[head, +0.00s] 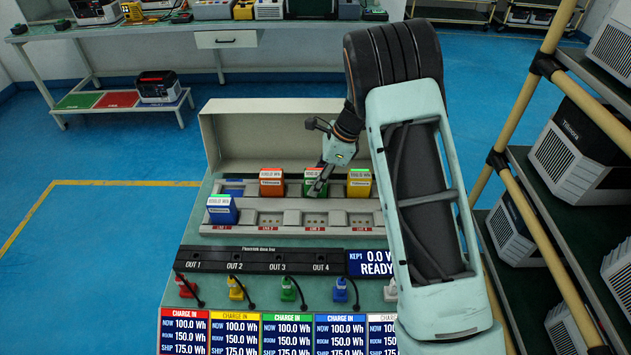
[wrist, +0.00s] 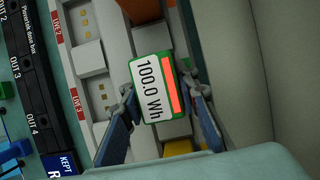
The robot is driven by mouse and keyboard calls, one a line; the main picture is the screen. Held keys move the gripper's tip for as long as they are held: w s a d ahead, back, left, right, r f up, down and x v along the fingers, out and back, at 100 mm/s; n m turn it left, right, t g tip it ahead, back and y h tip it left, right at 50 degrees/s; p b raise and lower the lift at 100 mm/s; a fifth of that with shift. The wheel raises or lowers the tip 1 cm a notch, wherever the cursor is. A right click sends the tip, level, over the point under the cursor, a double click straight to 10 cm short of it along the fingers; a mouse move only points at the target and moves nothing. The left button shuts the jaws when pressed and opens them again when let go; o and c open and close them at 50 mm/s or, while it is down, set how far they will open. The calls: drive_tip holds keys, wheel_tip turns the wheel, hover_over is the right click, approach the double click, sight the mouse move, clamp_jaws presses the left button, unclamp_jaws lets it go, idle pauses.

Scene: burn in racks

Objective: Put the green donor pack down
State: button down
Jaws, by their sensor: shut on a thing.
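The green donor pack (head: 316,173), with a white top label, is in my gripper (head: 321,182) in the back row of the bench rack (head: 285,228), between the orange pack (head: 272,183) and the yellow pack (head: 359,184). In the wrist view the green pack (wrist: 150,88) reads 100.0 Wh beside a red bar. The gripper's two fingers (wrist: 158,92) close on opposite sides of it. I cannot tell whether its underside touches the rack. My fingers hide part of its front in the head view.
The blue pack (head: 222,210) sits in the front row at the left. The other visible front bays are empty. A black OUT strip (head: 265,261) with coloured plugs lies before the rack. A raised beige panel (head: 275,140) stands behind. Shelving (head: 545,200) is at the right.

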drive_tip(key=shift+f, duration=0.1)
drive_tip(key=c, duration=1.5)
unclamp_jaws()
drive_tip(key=v, duration=1.2)
